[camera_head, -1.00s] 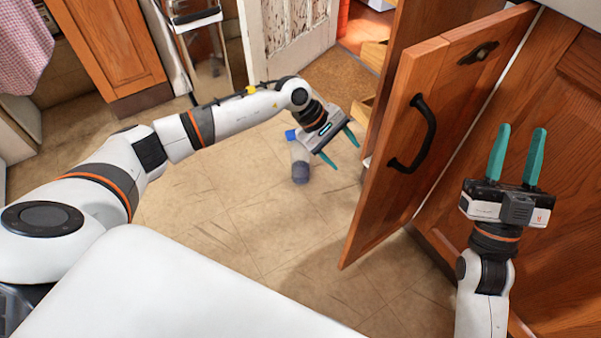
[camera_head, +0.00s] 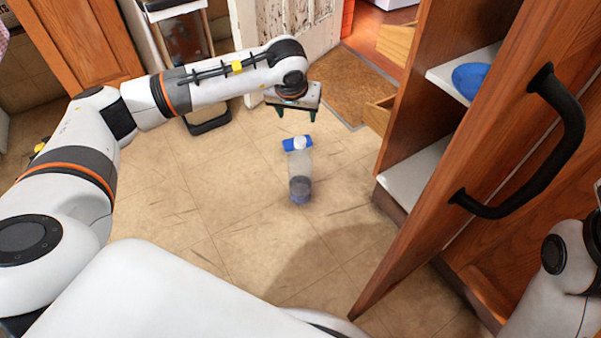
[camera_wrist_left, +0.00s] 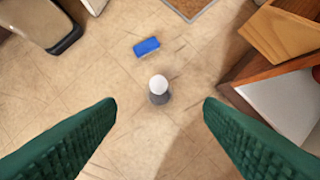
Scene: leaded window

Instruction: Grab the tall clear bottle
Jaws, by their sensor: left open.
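The tall clear bottle (camera_head: 301,172) stands upright on the tiled floor. It has a white cap and a darker lower part. In the left wrist view the bottle (camera_wrist_left: 159,96) is seen from above, between the fingers in the picture but apart from them. My left gripper (camera_head: 296,114) points down, open and empty, above and beyond the bottle in the head view. Its green fingers also frame the wrist view. My right gripper is out of view; only part of my right arm shows at the lower right.
A blue block (camera_wrist_left: 146,47) lies on the floor close to the bottle. An open wooden cabinet door (camera_head: 455,190) stands to the right, with a blue dish (camera_head: 470,79) on a shelf behind it. A brown mat (camera_head: 328,84) lies at the back. Floor left of the bottle is clear.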

